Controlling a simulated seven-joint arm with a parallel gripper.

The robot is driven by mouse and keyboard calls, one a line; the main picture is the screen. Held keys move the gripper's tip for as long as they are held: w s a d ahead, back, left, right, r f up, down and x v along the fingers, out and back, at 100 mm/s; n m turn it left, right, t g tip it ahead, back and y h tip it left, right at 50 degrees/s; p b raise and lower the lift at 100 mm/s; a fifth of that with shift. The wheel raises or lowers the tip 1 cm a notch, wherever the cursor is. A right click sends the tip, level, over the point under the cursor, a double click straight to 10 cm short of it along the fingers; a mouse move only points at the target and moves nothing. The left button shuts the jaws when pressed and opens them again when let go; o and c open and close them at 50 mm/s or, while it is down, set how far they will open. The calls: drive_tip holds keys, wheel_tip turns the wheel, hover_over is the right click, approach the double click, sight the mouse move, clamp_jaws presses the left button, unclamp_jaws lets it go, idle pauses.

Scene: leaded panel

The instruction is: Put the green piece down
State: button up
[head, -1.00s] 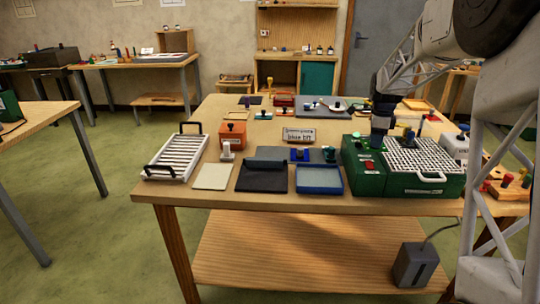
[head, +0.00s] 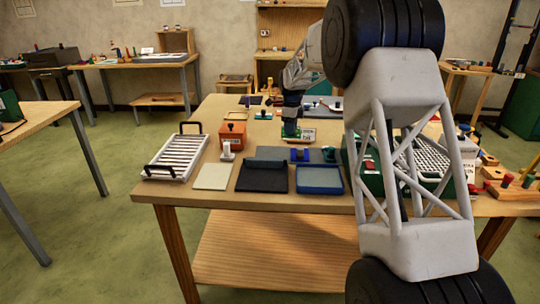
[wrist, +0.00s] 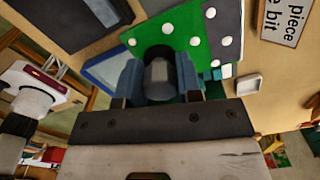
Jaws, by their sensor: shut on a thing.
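The green piece (head: 290,133) is in my gripper (head: 291,121), over the middle of the table in the head view. In the wrist view the piece (wrist: 178,34) is a flat green plate with white dots. The fingers of my gripper (wrist: 160,80) are shut on its grey knob. Whether the plate touches anything below cannot be told.
A slatted rack (head: 175,158) and an orange box (head: 233,133) stand left. A green machine (head: 370,183) stands right, partly behind my arm.

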drive_tip(key=w+a+f, duration=0.1)
drive_tip(key=a, duration=0.7)
drive_tip(key=shift+w+a+f, duration=0.25)
drive_tip(key=shift+w+a, duration=0.15)
drive_tip(key=shift+f, duration=3.15)
drive_tip(key=shift+f, duration=1.85)
drive_tip(key=shift+f, duration=0.1)
drive_tip(key=o, duration=0.9)
